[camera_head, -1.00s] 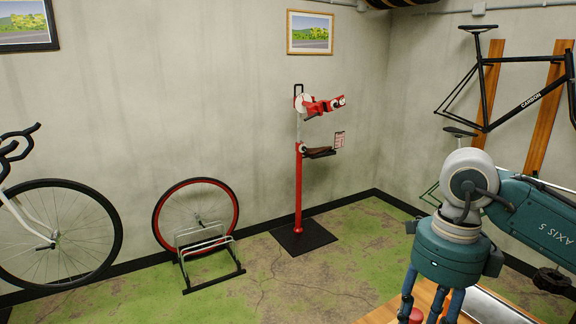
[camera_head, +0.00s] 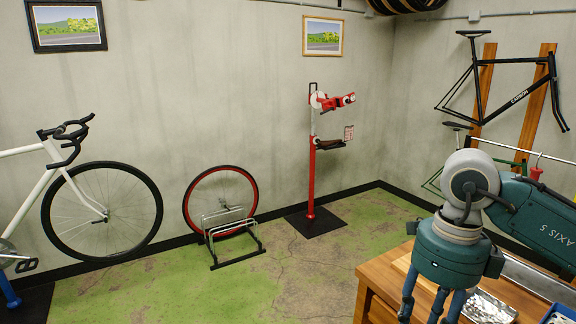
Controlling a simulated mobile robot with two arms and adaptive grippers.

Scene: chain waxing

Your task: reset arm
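My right gripper (camera_head: 433,306) hangs at the bottom right of the head view, fingers pointing down over a wooden workbench (camera_head: 378,276). Its fingertips reach the lower picture edge, so I cannot tell whether it is open or shut, or whether anything is between them. The teal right arm comes in from the right edge. My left arm and gripper are not in view.
A crumpled silver sheet (camera_head: 490,308) and a blue-rimmed tray (camera_head: 558,314) are on the bench. A red repair stand (camera_head: 312,180), a wheel in a floor rack (camera_head: 232,240) and a white bike (camera_head: 45,150) stand along the wall. The green floor between is clear.

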